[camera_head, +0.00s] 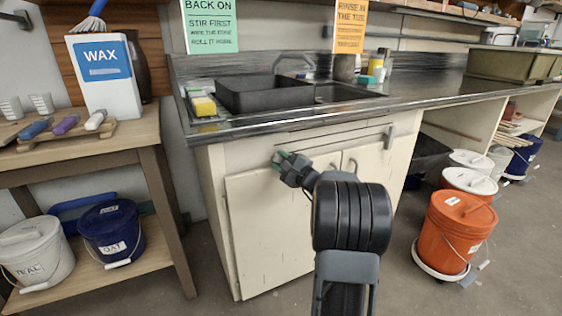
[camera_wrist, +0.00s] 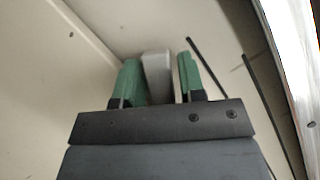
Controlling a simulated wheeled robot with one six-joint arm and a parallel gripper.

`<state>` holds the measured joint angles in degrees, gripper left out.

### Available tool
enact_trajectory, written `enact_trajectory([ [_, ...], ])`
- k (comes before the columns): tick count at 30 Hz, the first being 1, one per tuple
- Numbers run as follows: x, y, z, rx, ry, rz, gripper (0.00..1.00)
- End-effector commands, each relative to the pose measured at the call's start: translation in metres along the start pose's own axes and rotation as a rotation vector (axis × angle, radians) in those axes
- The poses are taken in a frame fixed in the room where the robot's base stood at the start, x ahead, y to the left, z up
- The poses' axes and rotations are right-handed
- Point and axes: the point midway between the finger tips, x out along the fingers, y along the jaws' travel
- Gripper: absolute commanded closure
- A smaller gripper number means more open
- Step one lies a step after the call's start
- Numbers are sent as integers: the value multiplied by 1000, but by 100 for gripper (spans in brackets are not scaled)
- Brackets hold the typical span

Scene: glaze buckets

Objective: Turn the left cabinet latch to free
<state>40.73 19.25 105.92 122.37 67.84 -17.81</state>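The white sink cabinet (camera_head: 262,225) stands in the middle, with its doors shut. In the wrist view, the grey left latch (camera_wrist: 157,76) sits between the two green fingers of my gripper (camera_wrist: 160,78). The left finger lies close against the latch, and a narrow gap shows at the right finger. In the head view, my gripper (camera_head: 281,160) is at the top of the left door, and its fingers hide the left latch there. A second grey latch (camera_head: 388,137) stands upright at the top of the right door.
A black sink (camera_head: 262,92) is set in the dark counter above the cabinet. A wooden bench (camera_head: 85,160) with a wax jug (camera_head: 105,78) and buckets stands at the left. An orange bucket (camera_head: 458,232) stands at the right. The floor before the cabinet looks clear.

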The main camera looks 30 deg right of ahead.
Motion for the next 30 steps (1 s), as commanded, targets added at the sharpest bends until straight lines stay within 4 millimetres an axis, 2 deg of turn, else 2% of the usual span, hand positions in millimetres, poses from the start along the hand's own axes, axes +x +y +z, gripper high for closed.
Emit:
enact_trajectory([
  [4,0,1,0,1,0,2,50],
  [17,1,1,1,40,1,-7,50],
  [23,2,-8,3,221,2,-79,50],
  [30,0,-21,-1,587,4,-236,50],
])
